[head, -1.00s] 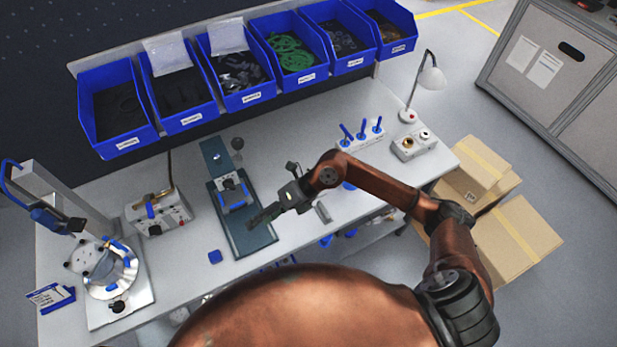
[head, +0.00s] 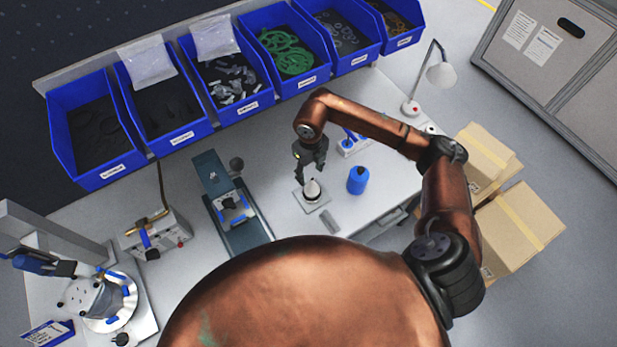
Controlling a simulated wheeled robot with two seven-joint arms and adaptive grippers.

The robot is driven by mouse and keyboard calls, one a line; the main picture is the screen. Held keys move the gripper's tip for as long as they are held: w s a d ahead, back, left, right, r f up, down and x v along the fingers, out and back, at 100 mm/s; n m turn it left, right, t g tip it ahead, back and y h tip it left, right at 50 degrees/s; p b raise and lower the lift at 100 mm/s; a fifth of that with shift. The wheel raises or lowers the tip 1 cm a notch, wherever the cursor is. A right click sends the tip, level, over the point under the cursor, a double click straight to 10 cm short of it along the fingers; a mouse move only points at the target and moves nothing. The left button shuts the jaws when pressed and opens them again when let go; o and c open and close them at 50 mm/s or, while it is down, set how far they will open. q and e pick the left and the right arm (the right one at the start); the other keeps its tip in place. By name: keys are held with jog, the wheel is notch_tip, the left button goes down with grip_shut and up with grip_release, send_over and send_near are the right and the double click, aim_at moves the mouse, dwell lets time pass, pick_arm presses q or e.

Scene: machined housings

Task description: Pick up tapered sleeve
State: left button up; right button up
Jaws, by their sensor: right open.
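A small pale tapered piece with a dark tip, which looks like the tapered sleeve (head: 313,193), stands upright on a small square grey plate (head: 302,203) on the bench. My right gripper (head: 306,180) points down just above and slightly left of it in the picture. Its fingers are open and overlap the piece's upper edge in this view; I cannot tell whether they touch it. My left gripper is out of view.
A dark fixture (head: 246,234) stands to the left. Blue bins (head: 247,106) line the back, and a lamp (head: 440,75) stands at the back right.

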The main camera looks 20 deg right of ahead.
aim_at(312, 179)
jog(key=shift+s+d+f+p, duration=0.1)
jog(key=shift+s+f+p, duration=0.1)
jog(key=shift+f, duration=0.45)
jog(key=shift+s+d+f+p, duration=0.1)
jog(key=shift+f+p, duration=0.05)
jog(key=shift+f, duration=0.45)
notch_tip(312, 179, down, 2)
jog(key=shift+w+d+f+p, duration=0.1)
jog(key=shift+w+p, duration=0.05)
jog(key=shift+p, duration=0.45)
notch_tip(312, 179, down, 2)
jog(key=shift+w+f, duration=0.1)
jog(key=shift+w, duration=0.05)
jog(key=shift+f, duration=0.2)
jog(key=c, duration=1.2)
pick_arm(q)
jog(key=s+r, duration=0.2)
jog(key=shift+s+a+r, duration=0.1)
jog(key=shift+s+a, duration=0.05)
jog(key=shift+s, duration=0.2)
pick_arm(e)
jog(key=shift+c, duration=0.4)
